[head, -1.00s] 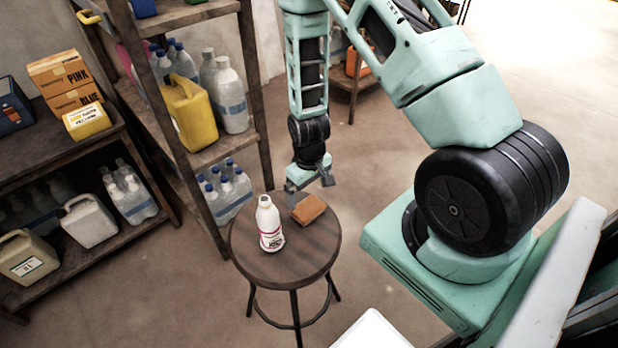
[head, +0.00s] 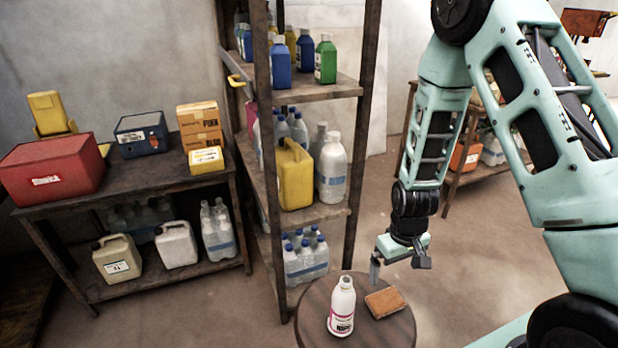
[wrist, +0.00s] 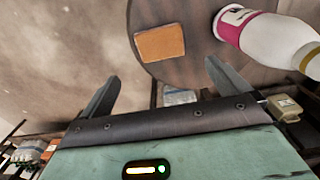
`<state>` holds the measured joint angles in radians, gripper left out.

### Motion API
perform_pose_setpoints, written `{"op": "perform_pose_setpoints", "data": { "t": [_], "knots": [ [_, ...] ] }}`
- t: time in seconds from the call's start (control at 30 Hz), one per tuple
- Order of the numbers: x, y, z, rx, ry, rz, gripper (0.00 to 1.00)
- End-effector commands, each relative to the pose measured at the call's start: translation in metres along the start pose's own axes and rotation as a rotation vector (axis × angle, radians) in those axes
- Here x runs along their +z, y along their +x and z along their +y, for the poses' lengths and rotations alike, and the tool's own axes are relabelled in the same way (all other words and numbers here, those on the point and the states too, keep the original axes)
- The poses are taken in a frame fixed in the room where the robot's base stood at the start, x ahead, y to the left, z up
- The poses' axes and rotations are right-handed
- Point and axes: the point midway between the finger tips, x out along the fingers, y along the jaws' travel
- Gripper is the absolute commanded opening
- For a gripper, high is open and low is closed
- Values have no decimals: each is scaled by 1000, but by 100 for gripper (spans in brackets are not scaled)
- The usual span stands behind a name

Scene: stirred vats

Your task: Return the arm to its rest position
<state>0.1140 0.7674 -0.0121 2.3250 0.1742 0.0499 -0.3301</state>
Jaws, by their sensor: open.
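My gripper (head: 398,264) hangs from my teal arm above the right back edge of a round wooden stool (head: 312,318). It is open and nothing is between its fingers. In the wrist view my gripper (wrist: 165,88) has its two fingers spread wide apart. A white bottle with a pink-and-white label (head: 342,306) stands upright on the stool, apart from my gripper. It also shows in the wrist view (wrist: 272,38), at the top right. An orange-brown block (head: 384,302) lies flat on the stool beside the bottle; the wrist view shows it (wrist: 160,43) too.
A tall wooden shelf (head: 318,92) with bottles and a yellow jug (head: 295,175) stands left of my arm. A low table (head: 130,185) with a red box (head: 52,168) is farther left. Another shelf stands behind my arm. Floor right of the stool is clear.

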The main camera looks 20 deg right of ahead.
Motion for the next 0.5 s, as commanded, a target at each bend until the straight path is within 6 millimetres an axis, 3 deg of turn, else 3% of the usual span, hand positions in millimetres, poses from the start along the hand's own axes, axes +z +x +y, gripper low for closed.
{"op": "perform_pose_setpoints", "data": {
  "t": [0.13,0.23,0.5],
  "knots": [
    [-1,-4,-1,0,0,6,100],
    [-4,-25,-5,-1,1,27,100],
    [0,-124,-26,-4,11,129,100]
  ]
}}
